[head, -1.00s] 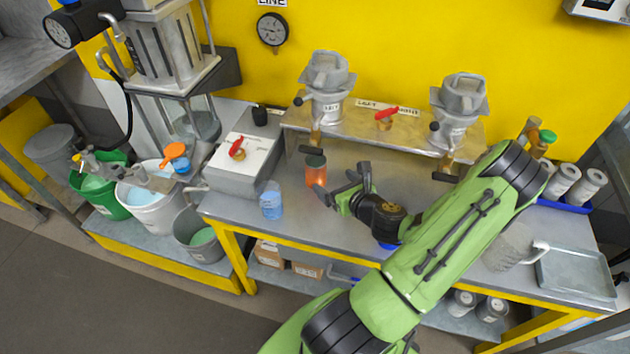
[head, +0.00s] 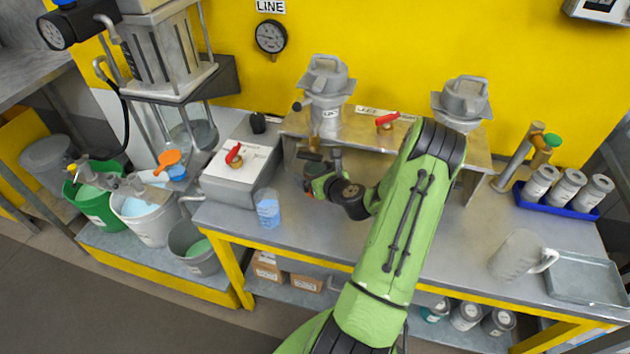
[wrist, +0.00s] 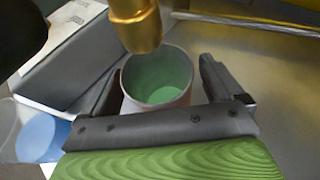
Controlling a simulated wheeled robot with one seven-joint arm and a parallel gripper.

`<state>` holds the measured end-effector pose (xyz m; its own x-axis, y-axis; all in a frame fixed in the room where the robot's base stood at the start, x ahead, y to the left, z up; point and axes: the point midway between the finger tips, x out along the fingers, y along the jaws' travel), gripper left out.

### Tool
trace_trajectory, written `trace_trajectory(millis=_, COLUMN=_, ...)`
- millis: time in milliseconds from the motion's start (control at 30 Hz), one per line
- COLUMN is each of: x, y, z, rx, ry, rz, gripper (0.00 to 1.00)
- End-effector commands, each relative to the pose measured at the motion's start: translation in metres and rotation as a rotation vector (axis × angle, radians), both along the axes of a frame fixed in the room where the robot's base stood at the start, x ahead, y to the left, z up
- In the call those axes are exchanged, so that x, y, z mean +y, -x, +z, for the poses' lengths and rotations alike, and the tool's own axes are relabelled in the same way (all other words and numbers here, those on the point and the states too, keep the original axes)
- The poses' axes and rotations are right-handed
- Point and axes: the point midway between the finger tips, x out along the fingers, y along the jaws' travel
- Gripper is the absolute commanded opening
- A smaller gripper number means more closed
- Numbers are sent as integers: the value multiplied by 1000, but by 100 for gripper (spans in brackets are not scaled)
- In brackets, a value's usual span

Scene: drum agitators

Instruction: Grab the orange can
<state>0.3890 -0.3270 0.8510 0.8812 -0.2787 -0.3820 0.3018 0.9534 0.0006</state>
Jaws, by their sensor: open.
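The orange can (head: 317,168) stands on the workbench under the left dispenser, mostly hidden by my gripper in the head view. In the wrist view the can (wrist: 158,76) shows from above as a round open rim with green inside. My gripper (wrist: 165,90) is open, with one finger on the left of the can and one on the right. I cannot tell whether either finger touches it. My gripper also shows in the head view (head: 322,171), low over the bench.
A brass spout (wrist: 135,22) hangs just above the can's rim. A grey box with a red valve (head: 235,165) and a clear cup of blue liquid (head: 268,208) stand to the left. A blue tray of cans (head: 556,203) and a pitcher (head: 515,255) are at the right.

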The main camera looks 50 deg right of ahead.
Motion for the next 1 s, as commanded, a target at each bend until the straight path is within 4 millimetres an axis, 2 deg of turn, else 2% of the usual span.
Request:
trace_trajectory(millis=33, x=0, y=0, z=0, rx=0, ry=0, rz=0, gripper=89)
trace_trajectory(millis=67, x=0, y=0, z=0, rx=0, ry=0, rz=0, gripper=85)
trace_trajectory(millis=400, x=0, y=0, z=0, rx=0, ry=1, rz=0, gripper=33)
trace_trajectory(millis=667, x=0, y=0, z=2, rx=0, ry=1, rz=1, gripper=33)
trace_trajectory(millis=1000, x=0, y=0, z=14, rx=0, ry=1, rz=9, gripper=33)
